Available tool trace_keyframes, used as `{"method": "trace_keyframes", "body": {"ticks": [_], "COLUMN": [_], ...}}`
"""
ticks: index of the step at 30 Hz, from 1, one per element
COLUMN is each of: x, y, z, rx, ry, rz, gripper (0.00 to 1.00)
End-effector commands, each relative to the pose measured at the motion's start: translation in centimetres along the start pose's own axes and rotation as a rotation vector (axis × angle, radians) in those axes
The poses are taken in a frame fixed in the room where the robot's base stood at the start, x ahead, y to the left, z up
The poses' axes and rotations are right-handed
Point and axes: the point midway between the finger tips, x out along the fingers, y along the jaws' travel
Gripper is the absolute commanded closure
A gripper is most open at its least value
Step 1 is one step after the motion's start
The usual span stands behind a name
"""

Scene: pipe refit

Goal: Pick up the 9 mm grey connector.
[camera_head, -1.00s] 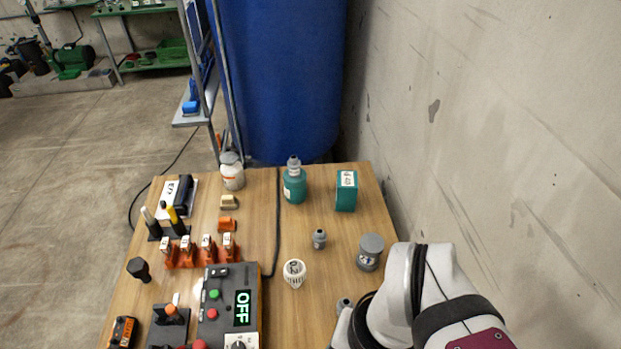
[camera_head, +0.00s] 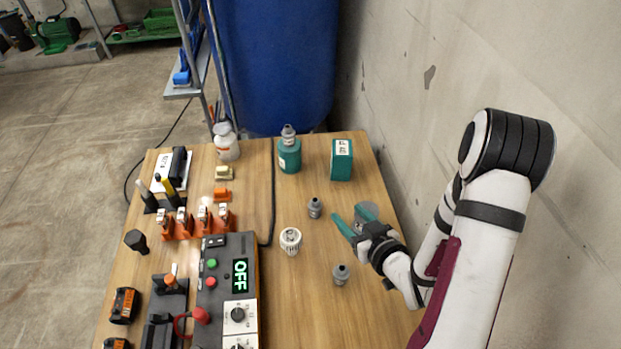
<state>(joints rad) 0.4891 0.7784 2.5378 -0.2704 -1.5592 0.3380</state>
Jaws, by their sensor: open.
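Two small grey connectors stand on the wooden table: one (camera_head: 315,208) right of the table's middle, the other (camera_head: 341,274) nearer the front. A similar grey piece (camera_head: 288,136) sits on top of the teal bottle (camera_head: 289,157). No size marking is readable on any of them, so I cannot tell which is 9 mm. My gripper (camera_head: 350,218) has its teal fingers apart and nothing between them. It is above the table, right of the middle connector and beyond the front one, touching neither as far as I can see.
A white ribbed cap (camera_head: 290,240) stands left of the connectors. A teal box (camera_head: 341,160) and a white bottle (camera_head: 226,143) are at the back. A control box (camera_head: 227,285) reading OFF and orange clamps (camera_head: 195,222) fill the left. The concrete wall (camera_head: 480,60) is on the right.

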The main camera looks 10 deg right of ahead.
Motion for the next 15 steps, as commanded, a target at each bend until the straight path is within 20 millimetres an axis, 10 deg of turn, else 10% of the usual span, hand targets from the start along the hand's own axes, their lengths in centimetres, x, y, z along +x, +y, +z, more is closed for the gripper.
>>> {"method": "trace_keyframes", "body": {"ticks": [5, 15], "x": [0.6, 8.8], "y": [-2.6, -3.3], "z": [1.2, 1.2], "rx": [-0.035, -0.037], "ry": [-0.003, -0.003], "rz": [-0.079, -0.079], "gripper": [0.41, 0.41]}}
